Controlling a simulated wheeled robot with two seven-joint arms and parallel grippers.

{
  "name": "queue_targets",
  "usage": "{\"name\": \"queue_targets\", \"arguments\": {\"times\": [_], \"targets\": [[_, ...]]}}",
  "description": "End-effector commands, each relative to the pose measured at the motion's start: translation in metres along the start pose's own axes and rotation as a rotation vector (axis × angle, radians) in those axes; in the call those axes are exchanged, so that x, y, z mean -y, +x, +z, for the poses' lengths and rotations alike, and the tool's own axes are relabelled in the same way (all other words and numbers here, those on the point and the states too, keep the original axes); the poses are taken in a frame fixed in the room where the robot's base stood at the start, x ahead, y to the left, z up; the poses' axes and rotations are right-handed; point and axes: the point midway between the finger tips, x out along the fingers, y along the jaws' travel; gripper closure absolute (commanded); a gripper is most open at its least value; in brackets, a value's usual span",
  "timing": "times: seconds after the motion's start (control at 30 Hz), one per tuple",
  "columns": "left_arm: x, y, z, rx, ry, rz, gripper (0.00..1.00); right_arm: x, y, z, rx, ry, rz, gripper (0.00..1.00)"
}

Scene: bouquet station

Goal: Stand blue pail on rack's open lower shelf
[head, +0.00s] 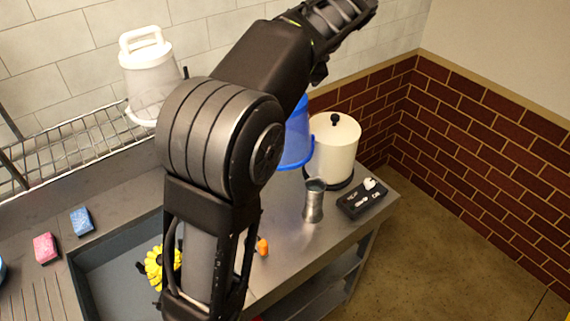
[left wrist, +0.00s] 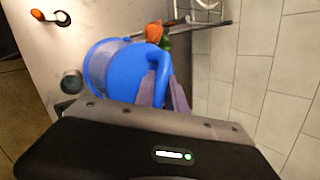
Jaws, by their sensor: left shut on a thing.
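The blue pail (head: 298,133) stands out behind my arm in the head view, over the back of the counter, partly hidden by the arm. In the left wrist view the blue pail (left wrist: 120,72) is seen from close up, with a blue handle-like part between the greyish fingers. My left gripper (left wrist: 165,92) is shut on that part of the pail; its tips are partly hidden. In the head view I cannot make out the fingers. The wire rack (head: 72,131) runs along the left wall. Its lower shelf cannot be made out clearly. My right gripper is in neither view.
A white lidded container (head: 147,72) stands on the rack. A cream canister (head: 334,145), a metal cup (head: 313,203) and a dark tray (head: 361,199) occupy the counter's right end. A sink with a yellow flower (head: 157,268) lies in front. An orange flower (left wrist: 154,31) is beside the pail.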

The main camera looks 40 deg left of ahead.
Motion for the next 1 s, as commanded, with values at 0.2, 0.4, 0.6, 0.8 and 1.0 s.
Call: {"name": "queue_targets", "arguments": {"times": [0.2,0.4,0.6,0.8,1.0], "targets": [[0.000,0.000,0.000,0.000,0.000,-0.001,1.00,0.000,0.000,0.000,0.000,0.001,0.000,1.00],[-0.002,0.005,-0.001,0.003,0.002,0.004,1.00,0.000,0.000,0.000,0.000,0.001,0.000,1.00],[-0.012,0.021,-0.005,0.005,0.002,0.010,1.00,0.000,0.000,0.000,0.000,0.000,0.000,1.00],[-0.023,0.039,-0.011,0.008,0.001,0.007,1.00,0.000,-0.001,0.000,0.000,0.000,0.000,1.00],[-0.037,0.060,-0.018,0.006,-0.003,0.003,1.00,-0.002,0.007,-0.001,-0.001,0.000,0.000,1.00]]}}
